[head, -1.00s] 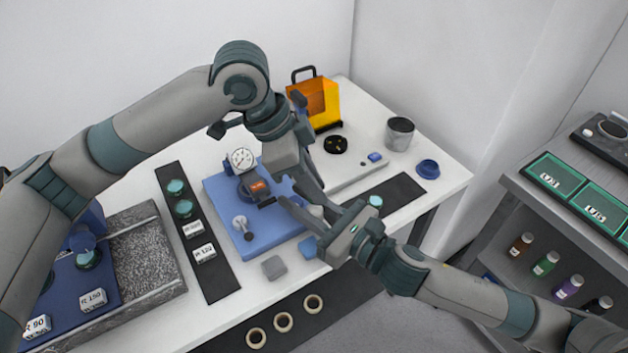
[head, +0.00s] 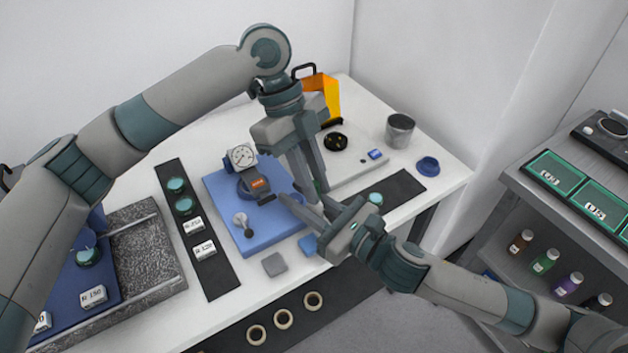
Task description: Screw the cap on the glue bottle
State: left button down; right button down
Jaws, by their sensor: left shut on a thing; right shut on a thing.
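My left gripper (head: 318,187) points down over the right side of the blue plate, its long fingers close together. A small dark piece shows at its fingertips; it appears to be the cap, but too little of it shows to be sure. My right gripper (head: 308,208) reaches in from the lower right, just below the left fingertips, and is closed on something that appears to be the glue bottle. The bottle is almost wholly hidden by the fingers. I cannot tell whether cap and bottle touch.
A blue plate (head: 250,235) bears a dial gauge (head: 241,157) and a small knobbed post, close left of both grippers. An orange box (head: 322,92), a grey cup (head: 400,130) and a blue dish (head: 428,166) stand behind. A grey block (head: 274,264) lies near the front edge.

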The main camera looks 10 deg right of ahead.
pick_arm(q)
jog(key=m+y, duration=0.1)
jog(key=m, duration=0.2)
jog(key=m+g+y, duration=0.1)
jog(key=m, duration=0.2)
jog(key=shift+d, duration=0.1)
jog(key=m+y, duration=0.1)
jog(key=m, duration=0.2)
jog(key=m+y, duration=0.1)
jog(key=m, duration=0.2)
jog(key=shift+y, duration=0.3)
jog(key=m+t+y, duration=0.1)
jog(key=m, duration=0.2)
jog(key=m+y, duration=0.1)
jog(key=m, duration=0.2)
jog(key=shift+t, duration=0.4)
jog(key=m+t, duration=0.1)
jog(key=m, duration=0.2)
jog(key=m+t+y, duration=0.1)
jog(key=m, duration=0.3)
jog(key=c, duration=1.7)
grip_release()
jog(key=shift+o, duration=0.2)
jog(key=shift+r, duration=2.2)
